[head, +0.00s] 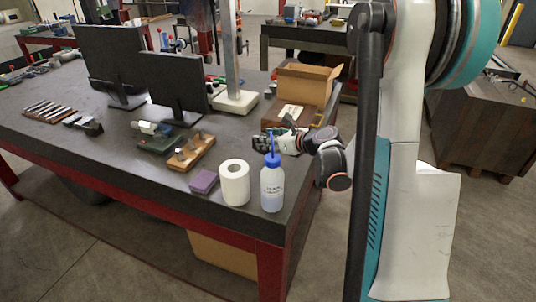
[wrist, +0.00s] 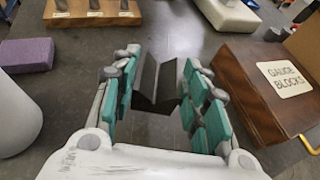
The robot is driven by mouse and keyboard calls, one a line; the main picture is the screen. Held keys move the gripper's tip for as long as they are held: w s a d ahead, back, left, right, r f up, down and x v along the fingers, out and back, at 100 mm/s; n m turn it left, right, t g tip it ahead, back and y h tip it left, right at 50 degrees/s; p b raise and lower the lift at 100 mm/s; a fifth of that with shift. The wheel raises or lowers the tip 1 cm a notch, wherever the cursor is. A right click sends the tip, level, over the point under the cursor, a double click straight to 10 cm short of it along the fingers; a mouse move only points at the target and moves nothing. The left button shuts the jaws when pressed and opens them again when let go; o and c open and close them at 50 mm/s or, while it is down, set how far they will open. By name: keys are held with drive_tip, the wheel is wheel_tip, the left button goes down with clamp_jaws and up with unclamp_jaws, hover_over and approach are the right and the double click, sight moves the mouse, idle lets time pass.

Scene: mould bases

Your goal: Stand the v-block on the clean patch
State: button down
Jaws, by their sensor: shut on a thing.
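The v-block (wrist: 148,80) is dark grey with a V-shaped notch. In the wrist view it sits between the teal pads of my gripper (wrist: 160,66), which is shut on it. My gripper (head: 274,141) also shows in the head view, low over the right end of the dark bench, behind the wash bottle. There the v-block is largely hidden by the fingers. I cannot tell whether its underside touches the bench top. I cannot make out a clearly marked clean patch in either view.
A brown gauge-block box (wrist: 258,95) is close on the right. A wooden pin stand (head: 192,152), purple sponge (head: 203,181), paper roll (head: 234,182) and wash bottle (head: 272,188) stand nearby. A white stand base (head: 236,101) and cardboard box (head: 305,85) are behind.

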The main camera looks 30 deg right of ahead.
drive_tip(key=shift+f+b, duration=0.7)
drive_tip(key=shift+f, duration=1.6)
drive_tip(key=shift+f, duration=0.1)
drive_tip(key=c, duration=0.9)
unclamp_jaws()
drive_tip(key=shift+c, duration=0.2)
drive_tip(key=p+v, duration=0.2)
drive_tip(key=v, duration=1)
